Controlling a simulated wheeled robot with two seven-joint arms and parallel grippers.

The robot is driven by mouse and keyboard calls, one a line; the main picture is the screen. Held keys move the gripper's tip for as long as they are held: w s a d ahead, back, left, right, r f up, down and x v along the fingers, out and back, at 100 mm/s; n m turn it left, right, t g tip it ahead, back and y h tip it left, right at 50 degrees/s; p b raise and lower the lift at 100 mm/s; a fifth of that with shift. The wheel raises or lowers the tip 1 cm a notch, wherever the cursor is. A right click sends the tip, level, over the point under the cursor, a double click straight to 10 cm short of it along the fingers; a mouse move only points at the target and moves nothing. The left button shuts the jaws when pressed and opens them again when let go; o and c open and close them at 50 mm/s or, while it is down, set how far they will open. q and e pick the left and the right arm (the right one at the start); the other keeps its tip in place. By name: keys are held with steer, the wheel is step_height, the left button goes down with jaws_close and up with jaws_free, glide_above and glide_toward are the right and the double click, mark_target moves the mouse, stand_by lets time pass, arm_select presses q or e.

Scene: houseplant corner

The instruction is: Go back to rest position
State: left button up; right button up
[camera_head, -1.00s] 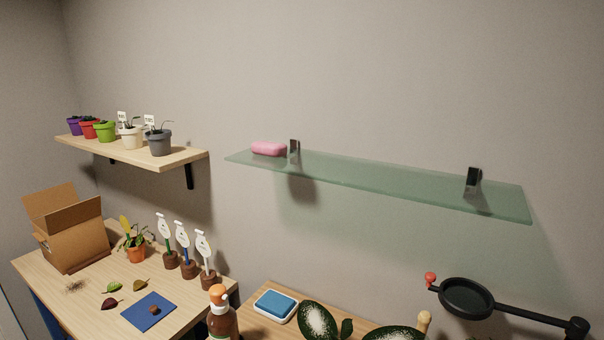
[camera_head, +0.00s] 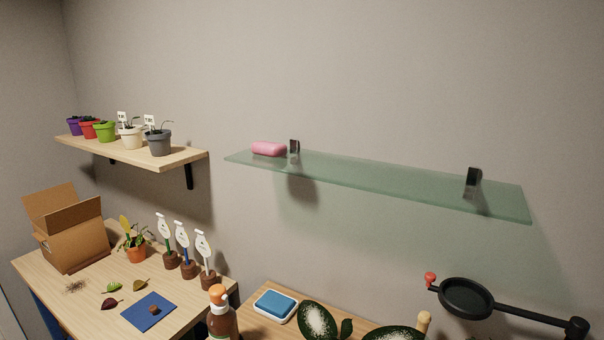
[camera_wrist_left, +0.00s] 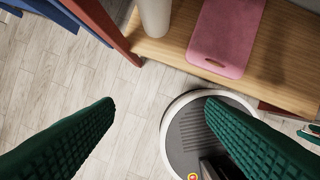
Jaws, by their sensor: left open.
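My left gripper (camera_wrist_left: 160,105) shows in the left wrist view as two green ribbed fingers. They are wide apart with nothing between them. Below them are the pale plank floor and part of my round base. No gripper is in the head view, and my right gripper is not seen in any view.
A pink board (camera_wrist_left: 226,40) lies on a wooden surface.

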arm_select(q)
steer(key=s+f+g, duration=0.1)
steer(key=s+f, duration=0.2)
steer(key=f, duration=0.5)
steer(key=s+f, duration=0.4)
steer(key=f, duration=0.5)
steer(key=s+a+f, duration=0.3)
steer(key=s+f, duration=0.6)
steer(key=s, duration=0.3)
steer(key=shift+a+g, duration=0.15)
steer(key=shift+g, duration=0.25)
